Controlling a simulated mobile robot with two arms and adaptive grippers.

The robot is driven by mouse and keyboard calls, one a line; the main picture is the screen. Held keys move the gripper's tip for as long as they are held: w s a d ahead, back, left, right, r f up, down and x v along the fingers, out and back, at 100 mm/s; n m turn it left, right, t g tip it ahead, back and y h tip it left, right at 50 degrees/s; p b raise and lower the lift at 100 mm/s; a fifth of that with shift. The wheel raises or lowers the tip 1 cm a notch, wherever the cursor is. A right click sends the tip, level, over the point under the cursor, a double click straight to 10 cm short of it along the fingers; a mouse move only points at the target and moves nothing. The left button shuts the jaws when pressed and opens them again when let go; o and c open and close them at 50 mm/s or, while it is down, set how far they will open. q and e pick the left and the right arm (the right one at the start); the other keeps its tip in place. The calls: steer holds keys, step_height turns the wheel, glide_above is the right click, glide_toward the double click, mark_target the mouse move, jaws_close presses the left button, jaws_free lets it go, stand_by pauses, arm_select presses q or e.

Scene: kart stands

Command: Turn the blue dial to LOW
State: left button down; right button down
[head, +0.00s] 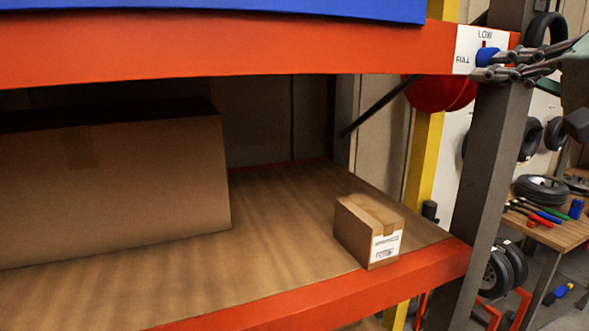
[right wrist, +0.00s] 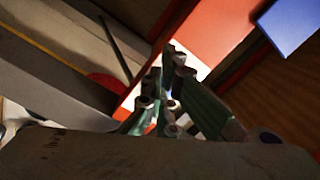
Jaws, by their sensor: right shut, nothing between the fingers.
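The blue dial (head: 487,57) is on a white plate (head: 464,58) at the right end of the upper orange beam in the head view. The plate reads LOW above the dial and FULL to its left. A small red mark shows at the dial's top, toward LOW. My right gripper (head: 494,64) comes in from the right, shut and empty, with its fingertips right beside the dial and overlapping its right and lower edge; I cannot tell whether they touch. In the right wrist view the fingers (right wrist: 168,75) cover the dial, with the white plate behind. My left gripper is not in view.
A grey upright post (head: 489,150) stands just below the plate. A large carton (head: 120,190) and a small labelled box (head: 369,231) sit on the wooden shelf. A workbench with tools and tyres (head: 542,189) is at the right.

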steer(key=shift+w+d+r+p, duration=0.25)
steer(key=shift+d+r+p, duration=0.05)
steer(key=shift+d, duration=0.15)
stand_by(0.5)
steer(key=shift+s+a+f, duration=0.1)
steer(key=shift+a+f, duration=0.1)
steer(key=shift+f, duration=0.15)
steer(key=b+v, duration=0.2)
steer(key=v, duration=0.3)
steer(key=shift+s, duration=0.35)
steer(key=shift+w, duration=0.1)
